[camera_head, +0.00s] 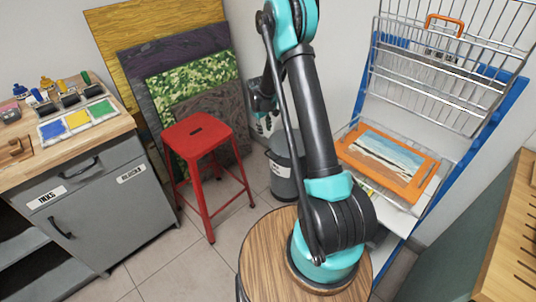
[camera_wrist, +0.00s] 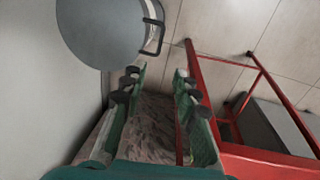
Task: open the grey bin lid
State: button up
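The grey bin (camera_head: 281,187) stands on the floor by the wall, right of the red stool, partly hidden behind my arm. In the wrist view its round grey lid (camera_wrist: 98,32) fills the upper left and looks closed. A dark bracket-shaped handle (camera_wrist: 154,36) sits at the lid's right edge. In the head view my gripper (camera_head: 264,120) is above the bin, mostly dark and hard to make out.
A red stool (camera_head: 197,134) stands just left of the bin; its legs show on the right in the wrist view (camera_wrist: 222,104). Panels (camera_head: 190,85) lean on the wall behind. A blue-framed wire rack (camera_head: 440,75) stands right. Tiled floor (camera_wrist: 220,28) is clear beside the lid.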

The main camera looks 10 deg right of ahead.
jog(key=w+f, duration=0.1)
jog(key=f, duration=0.5)
jog(key=w+d+f, duration=0.1)
jog(key=f, duration=0.6)
jog(key=w+d+f, duration=0.1)
jog(key=f, duration=0.5)
jog(key=shift+f, duration=0.15)
grip_shut()
